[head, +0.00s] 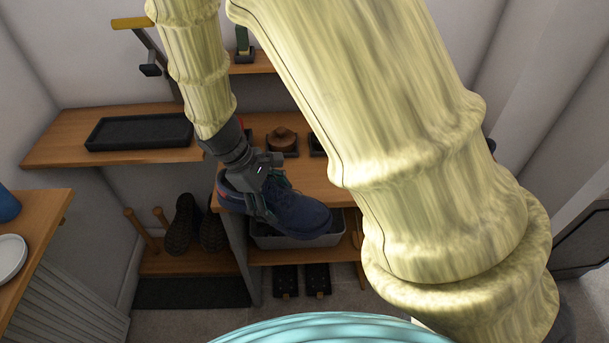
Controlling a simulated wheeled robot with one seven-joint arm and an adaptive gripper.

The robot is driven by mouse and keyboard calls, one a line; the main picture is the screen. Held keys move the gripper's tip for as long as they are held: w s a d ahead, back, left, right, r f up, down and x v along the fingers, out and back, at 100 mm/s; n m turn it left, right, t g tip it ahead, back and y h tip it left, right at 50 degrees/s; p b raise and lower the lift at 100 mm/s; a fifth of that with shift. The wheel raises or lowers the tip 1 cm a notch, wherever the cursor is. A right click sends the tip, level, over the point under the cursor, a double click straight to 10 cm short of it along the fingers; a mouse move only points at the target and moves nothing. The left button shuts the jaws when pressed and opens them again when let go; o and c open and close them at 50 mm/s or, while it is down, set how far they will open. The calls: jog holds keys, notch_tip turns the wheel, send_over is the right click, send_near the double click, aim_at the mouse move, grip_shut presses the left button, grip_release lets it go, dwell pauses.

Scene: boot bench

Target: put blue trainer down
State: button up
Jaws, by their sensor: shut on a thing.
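The blue trainer (300,216) is dark blue, with a touch of red at its heel end on the left. It shows in the middle of the head view, in front of the wooden bench top (308,182), toe to the right. My gripper (264,205) is shut on the trainer from above, near its opening. The fingertips are partly hidden against the shoe. I cannot tell whether the trainer touches the bench edge or hangs clear of it.
A black tray (140,131) lies on the left shelf. A brown item (282,139) stands on the bench. A grey bin (290,240) sits below, behind the trainer. My arm hides the bench's right part.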

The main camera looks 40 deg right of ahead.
jog(key=w+d+p, duration=0.1)
jog(key=w+d, duration=0.1)
jog(key=d, duration=0.2)
jog(key=w+d+f+p, duration=0.1)
jog(key=w+d, duration=0.1)
jog(key=d, duration=0.2)
jog(key=w+d+p, duration=0.2)
jog(key=w+d, duration=0.1)
jog(key=d, duration=0.1)
jog(key=shift+d+f, duration=0.15)
jog(key=shift+d, duration=0.25)
jog(key=shift+f+p, duration=1)
jog(key=shift+f, duration=0.75)
jog(key=o, duration=1.5)
jog(key=shift+a, duration=0.1)
jog(key=shift+b+v, duration=2)
jog(key=shift+v, duration=4)
